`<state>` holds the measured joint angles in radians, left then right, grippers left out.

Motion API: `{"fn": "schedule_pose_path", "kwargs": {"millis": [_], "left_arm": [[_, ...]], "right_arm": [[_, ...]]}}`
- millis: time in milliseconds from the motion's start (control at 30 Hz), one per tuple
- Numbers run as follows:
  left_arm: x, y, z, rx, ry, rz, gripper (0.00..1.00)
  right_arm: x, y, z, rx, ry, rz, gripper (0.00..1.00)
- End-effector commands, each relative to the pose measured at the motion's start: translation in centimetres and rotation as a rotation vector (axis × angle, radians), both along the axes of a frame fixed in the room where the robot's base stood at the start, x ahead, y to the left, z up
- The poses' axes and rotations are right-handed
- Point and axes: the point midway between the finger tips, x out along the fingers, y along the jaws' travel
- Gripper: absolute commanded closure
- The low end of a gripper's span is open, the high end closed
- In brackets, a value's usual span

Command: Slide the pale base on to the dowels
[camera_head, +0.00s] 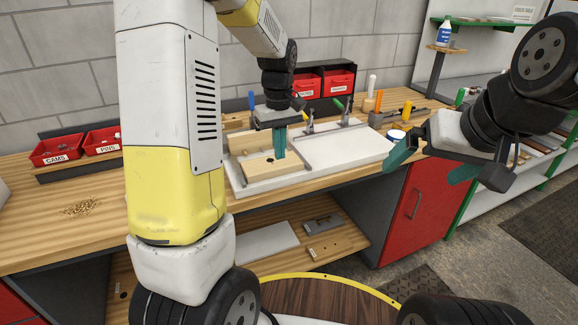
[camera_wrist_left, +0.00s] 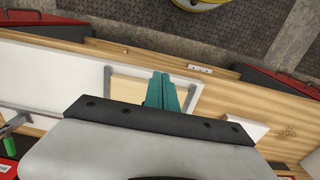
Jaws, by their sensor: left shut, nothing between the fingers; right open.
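The pale base (camera_head: 262,168) is a flat light wooden piece at the near left of a white board (camera_head: 345,150) on the workbench. It also shows in the left wrist view (camera_wrist_left: 128,88), partly hidden by my gripper. My left gripper (camera_head: 279,153) is shut and empty, with its teal fingers pointing down at the base. I cannot tell whether the tips touch it. The fingers also show in the left wrist view (camera_wrist_left: 162,93). My right gripper (camera_head: 425,165) is open and empty, right of the board near the bench's front edge. I cannot make out the dowels.
Toggle clamps (camera_head: 309,122) stand at the board's back edge. Red bins (camera_head: 57,149) are at the left, and more red bins (camera_head: 340,82) at the back. A white-and-blue pot (camera_head: 396,136) and tools stand right of the board. Small pellets (camera_head: 80,208) lie on the bench at left.

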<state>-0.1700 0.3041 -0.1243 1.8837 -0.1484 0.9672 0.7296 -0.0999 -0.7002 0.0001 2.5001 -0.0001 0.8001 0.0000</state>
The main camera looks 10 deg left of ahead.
Motion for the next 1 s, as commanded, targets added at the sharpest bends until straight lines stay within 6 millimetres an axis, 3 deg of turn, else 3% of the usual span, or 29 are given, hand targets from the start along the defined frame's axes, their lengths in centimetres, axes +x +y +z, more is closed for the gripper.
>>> {"fn": "schedule_pose_path", "kwargs": {"millis": [167,567,800,1000], "left_arm": [[0.0,0.0,-1.8,0.002,0.006,0.004,1.00],[-0.1,0.0,-10.1,0.001,0.007,0.002,1.00],[2.7,1.9,-10.1,0.001,0.002,0.004,1.00],[3.3,2.3,-10.0,0.001,0.003,0.001,1.00]], "right_arm": [[0.0,0.0,0.0,0.000,0.001,0.000,0.00],[0.0,0.0,0.0,0.000,0.000,0.000,0.00],[0.0,0.0,0.0,0.000,0.000,0.000,0.00],[0.0,0.0,0.0,0.000,0.000,0.000,0.00]]}}
